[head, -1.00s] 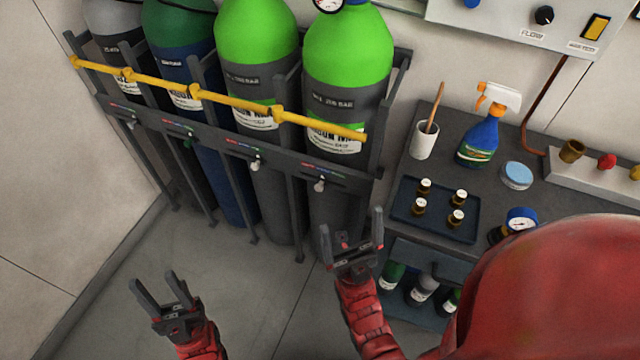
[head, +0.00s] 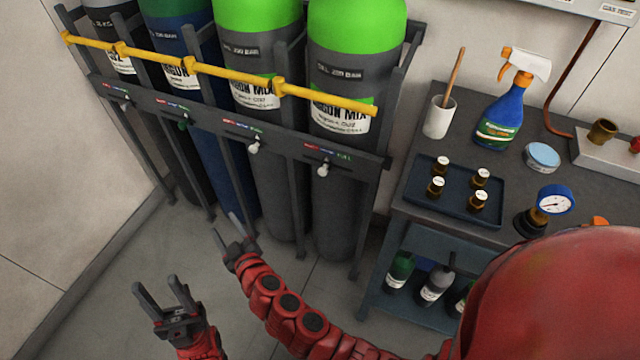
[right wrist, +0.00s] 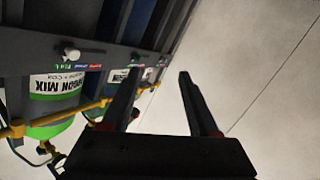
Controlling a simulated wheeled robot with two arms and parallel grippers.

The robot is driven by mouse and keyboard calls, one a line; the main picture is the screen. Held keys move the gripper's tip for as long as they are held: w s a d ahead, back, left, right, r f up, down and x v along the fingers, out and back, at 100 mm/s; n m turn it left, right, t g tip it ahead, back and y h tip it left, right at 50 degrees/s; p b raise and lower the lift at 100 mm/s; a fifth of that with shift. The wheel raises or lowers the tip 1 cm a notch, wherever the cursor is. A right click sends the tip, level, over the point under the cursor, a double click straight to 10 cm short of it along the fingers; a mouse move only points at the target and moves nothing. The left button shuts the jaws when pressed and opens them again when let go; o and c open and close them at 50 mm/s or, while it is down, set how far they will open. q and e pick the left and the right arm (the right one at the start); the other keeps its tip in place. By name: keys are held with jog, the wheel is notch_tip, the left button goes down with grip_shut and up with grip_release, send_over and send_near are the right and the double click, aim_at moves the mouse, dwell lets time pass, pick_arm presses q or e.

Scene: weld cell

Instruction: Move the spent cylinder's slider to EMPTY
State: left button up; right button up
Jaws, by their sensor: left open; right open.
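Several gas cylinders stand in a dark rack. Two have bright green tops: the right one (head: 357,30) and its left neighbour (head: 257,20). A slider with a pale knob (head: 322,170) sits on the rack's rail below the right one, another pale knob (head: 253,148) below its neighbour. A green knob (head: 184,124) is below the blue cylinder (head: 180,65). My left gripper (head: 158,288) is open over the floor.
A yellow bar (head: 220,76) crosses the cylinders above the rail. Floor before the rack is clear.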

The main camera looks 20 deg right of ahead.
jog(key=d+m+t+h+b, duration=0.1)
jog(key=d+m+h+b, duration=0.1)
jog(key=d+m+h, duration=0.3)
jog(key=m+g+h+b, duration=0.3)
jog(key=m+h, duration=0.8)
jog(key=h, duration=0.1)
send_near(322, 173)
jog(key=p+x, duration=0.1)
jog(key=x, duration=0.8)
grip_shut()
